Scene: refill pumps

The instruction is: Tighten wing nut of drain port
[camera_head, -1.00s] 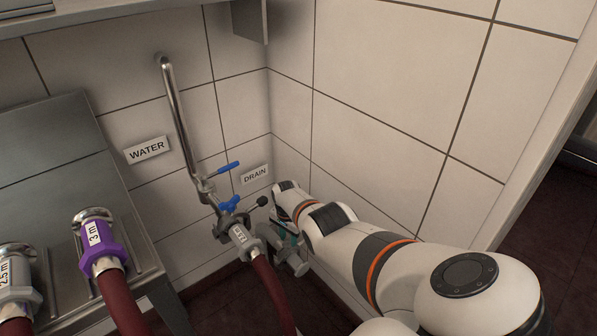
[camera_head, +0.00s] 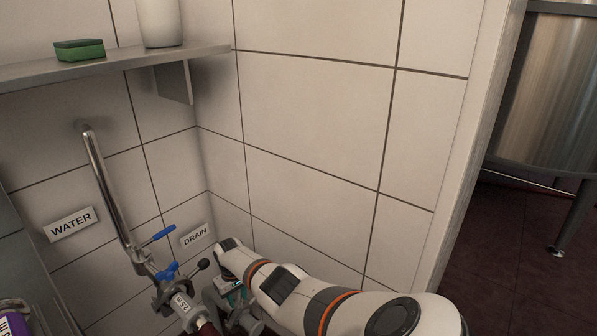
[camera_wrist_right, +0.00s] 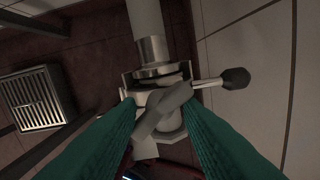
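The drain port (camera_wrist_right: 147,25) shows in the right wrist view as a pale pipe with a metal collar and a clamp. A grey wing nut (camera_wrist_right: 162,112) lies diagonally across the clamp. My right gripper (camera_wrist_right: 158,104) has its two teal fingers apart, one on each side of the wing nut; I cannot tell whether they touch it. In the head view my right gripper (camera_head: 235,292) is low by the corner, below the DRAIN sign (camera_head: 195,235), and partly hidden by fittings and my arm. My left gripper is not in view.
A black-knobbed lever (camera_wrist_right: 235,78) sticks out right of the clamp. Blue-handled water valves (camera_head: 163,270) and a hose end stand left of my right gripper. A tiled wall is close behind. A floor grate (camera_wrist_right: 42,98) lies left. A shelf (camera_head: 110,62) hangs above.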

